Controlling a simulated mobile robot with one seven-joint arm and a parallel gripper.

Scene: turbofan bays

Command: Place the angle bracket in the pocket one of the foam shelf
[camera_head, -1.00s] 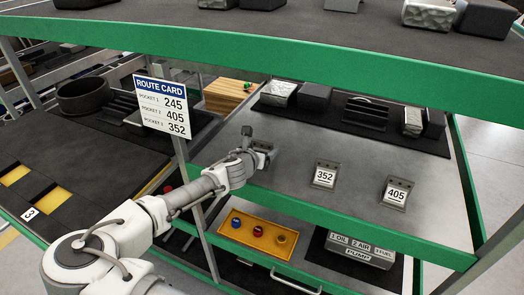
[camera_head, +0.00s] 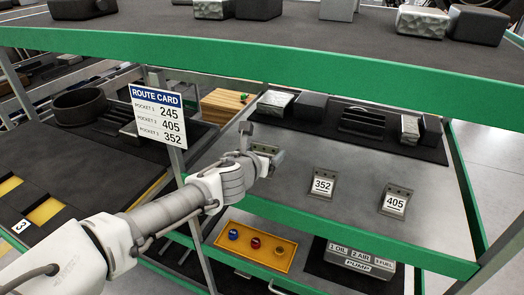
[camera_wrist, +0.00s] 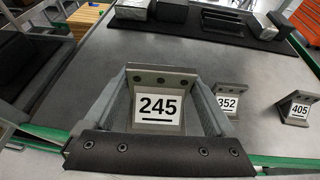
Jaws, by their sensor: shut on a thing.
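The angle bracket labelled 245 (camera_wrist: 160,105) is grey metal with holes along its top and a white number plate. My gripper (camera_wrist: 161,82) is shut on it, one finger at each side, in the wrist view. In the head view my gripper (camera_head: 263,162) is at the left part of the grey middle shelf, mostly hiding the bracket (camera_head: 266,149). I cannot tell whether the bracket touches the shelf. The dark foam shelf (camera_head: 85,178) is at the left, with yellow-bottomed pockets (camera_head: 46,210) and a "3" tag (camera_head: 22,226). Pocket one's tag is not seen.
Brackets 352 (camera_head: 322,184) and 405 (camera_head: 395,200) stand to the right on the grey shelf (camera_head: 350,225). The route card (camera_head: 160,115) hangs on a post between the two shelves and lists pocket 1 as 245. A green-edged upper shelf (camera_head: 280,62) overhangs.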

